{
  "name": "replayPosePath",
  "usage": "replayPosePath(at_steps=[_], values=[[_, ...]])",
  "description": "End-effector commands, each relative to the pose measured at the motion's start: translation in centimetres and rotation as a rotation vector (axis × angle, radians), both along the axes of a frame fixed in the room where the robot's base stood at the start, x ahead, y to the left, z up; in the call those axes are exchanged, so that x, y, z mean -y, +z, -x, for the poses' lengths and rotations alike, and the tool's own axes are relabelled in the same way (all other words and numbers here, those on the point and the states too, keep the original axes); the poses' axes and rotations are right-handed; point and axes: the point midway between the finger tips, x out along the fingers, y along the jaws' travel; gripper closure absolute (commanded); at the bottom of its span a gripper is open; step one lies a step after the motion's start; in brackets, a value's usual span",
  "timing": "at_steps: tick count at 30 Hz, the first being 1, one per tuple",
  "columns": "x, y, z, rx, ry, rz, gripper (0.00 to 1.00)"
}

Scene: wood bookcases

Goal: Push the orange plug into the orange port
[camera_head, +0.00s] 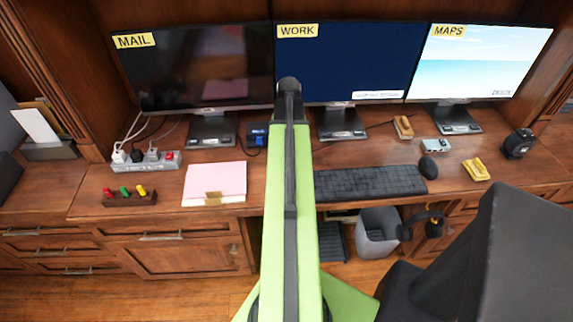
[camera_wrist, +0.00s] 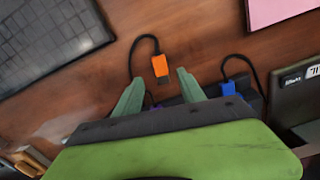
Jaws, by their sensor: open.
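The orange plug (camera_wrist: 160,66) lies on the wooden desk in the wrist view, with a black cable curving from its far end. My gripper (camera_wrist: 156,77) is open, and the plug lies at the gap between its two green fingertips, not clasped. A dark box (camera_wrist: 196,100) lies just behind the fingers, mostly hidden by my gripper. A blue plug (camera_wrist: 228,88) on a black cable sits at its edge. In the head view this box (camera_head: 257,133) stands left of my arm. I cannot make out the orange port. My arm hides the orange plug in the head view.
The keyboard (camera_head: 370,182) lies right of my arm, and a pink paper pad (camera_head: 215,182) lies left. Monitor stands (camera_head: 340,122) line the back. A power strip (camera_head: 146,161) and a dark tray with coloured pieces (camera_head: 130,199) sit at left.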

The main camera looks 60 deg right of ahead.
Motion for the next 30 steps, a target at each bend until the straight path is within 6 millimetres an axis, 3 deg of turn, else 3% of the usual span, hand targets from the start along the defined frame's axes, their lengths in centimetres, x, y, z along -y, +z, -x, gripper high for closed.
replayPosePath(at_steps=[1,6,13,24,30], values=[[-0.1,-1.7,0.0,0.0,0.0,0.0,0.53],[-0.1,-4.2,0.0,0.0,0.0,0.0,0.53],[-0.1,-3.9,0.0,0.0,-0.001,0.0,0.53],[-0.1,-3.9,0.0,0.0,-0.001,0.0,1.0],[-0.1,-3.9,0.0,0.0,-0.002,0.0,1.0]])
